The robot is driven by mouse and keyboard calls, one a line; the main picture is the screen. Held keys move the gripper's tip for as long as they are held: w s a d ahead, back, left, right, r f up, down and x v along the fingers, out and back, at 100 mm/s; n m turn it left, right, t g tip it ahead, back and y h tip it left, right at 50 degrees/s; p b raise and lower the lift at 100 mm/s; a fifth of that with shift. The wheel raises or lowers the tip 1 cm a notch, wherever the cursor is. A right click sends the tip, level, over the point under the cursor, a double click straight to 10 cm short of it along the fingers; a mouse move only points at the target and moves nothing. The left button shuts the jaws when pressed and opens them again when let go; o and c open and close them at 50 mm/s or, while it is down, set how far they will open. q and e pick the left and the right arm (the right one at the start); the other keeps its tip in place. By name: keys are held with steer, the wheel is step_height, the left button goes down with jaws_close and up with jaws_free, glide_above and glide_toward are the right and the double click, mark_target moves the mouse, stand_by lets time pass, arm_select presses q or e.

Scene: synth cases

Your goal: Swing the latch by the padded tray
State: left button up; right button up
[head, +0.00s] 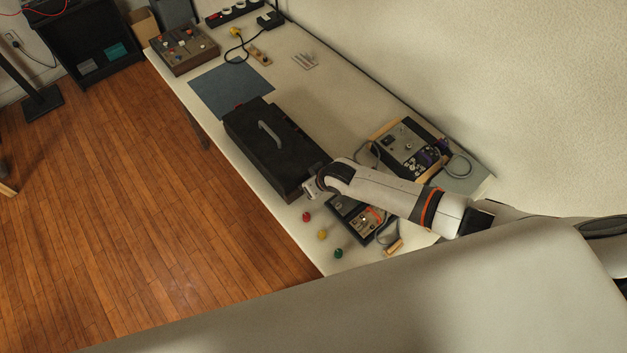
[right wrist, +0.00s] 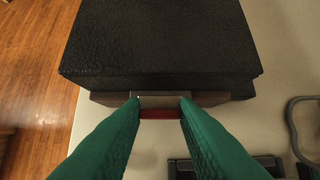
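A black case (head: 262,140) with a grey carrying handle (head: 270,133) lies shut on the workbench. In the right wrist view the case (right wrist: 160,40) fills the top, and a grey latch plate (right wrist: 160,101) with a red strip (right wrist: 160,114) sits on its near side. My right gripper (head: 309,188) is at the near end of the case. In the right wrist view its green fingers (right wrist: 161,103) are apart, with the latch plate and red strip showing between the tips. Whether they touch it I cannot tell. No padded tray is clearly recognisable. My left gripper is not in view.
Red (head: 306,216), yellow (head: 322,235) and green (head: 339,253) knobs stand near the bench's front edge. Dark devices with cables (head: 412,146) lie right of the case, partly behind my arm. A blue-grey mat (head: 230,85) and a knobbed box (head: 184,50) are farther back. A wall runs along the right.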

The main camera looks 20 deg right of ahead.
steer(key=o, duration=0.4)
steer(key=v, duration=1.2)
stand_by(0.5)
